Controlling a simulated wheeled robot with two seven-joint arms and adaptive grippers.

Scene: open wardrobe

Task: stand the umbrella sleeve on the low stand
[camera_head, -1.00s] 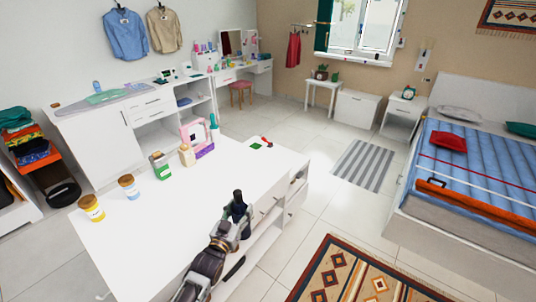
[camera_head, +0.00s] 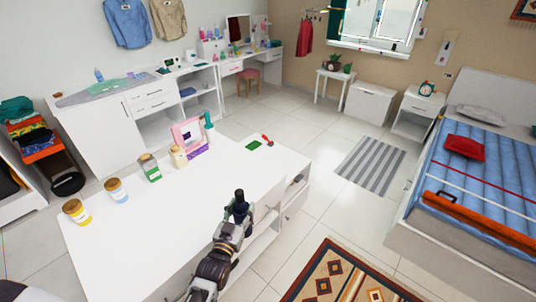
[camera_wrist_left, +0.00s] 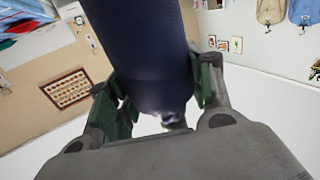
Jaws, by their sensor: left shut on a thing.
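The umbrella sleeve (camera_head: 240,203) is a dark navy cylinder. In the left wrist view it (camera_wrist_left: 140,50) fills the middle, between the green-padded fingers. My left gripper (camera_head: 233,219) is shut on it near its lower end, above the right front part of the white table. My right gripper is not in view.
A bed (camera_head: 480,180) is at right. Floor (camera_head: 305,215) between them is clear.

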